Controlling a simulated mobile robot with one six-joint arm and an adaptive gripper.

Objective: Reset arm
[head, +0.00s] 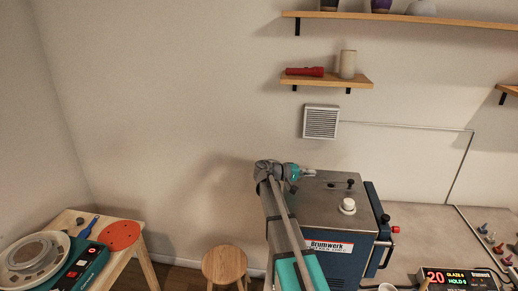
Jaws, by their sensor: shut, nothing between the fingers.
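My arm reaches up from the bottom middle of the head view. My gripper (308,173) is at its end, shut and empty, pointing right. In the picture it lies over the back left part of the top of a blue and grey machine labelled Brumwerk (330,247). I cannot tell how far above the top it is. My arm hides part of the machine's left side.
The machine's top has a white knob (347,206) and a dark one. A wooden stool (224,265) stands left of my arm. A wooden table (147,266) with a pottery wheel (34,252) is at left. A shelf (327,80) holds a red flashlight (304,71) and a beige cylinder (347,64).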

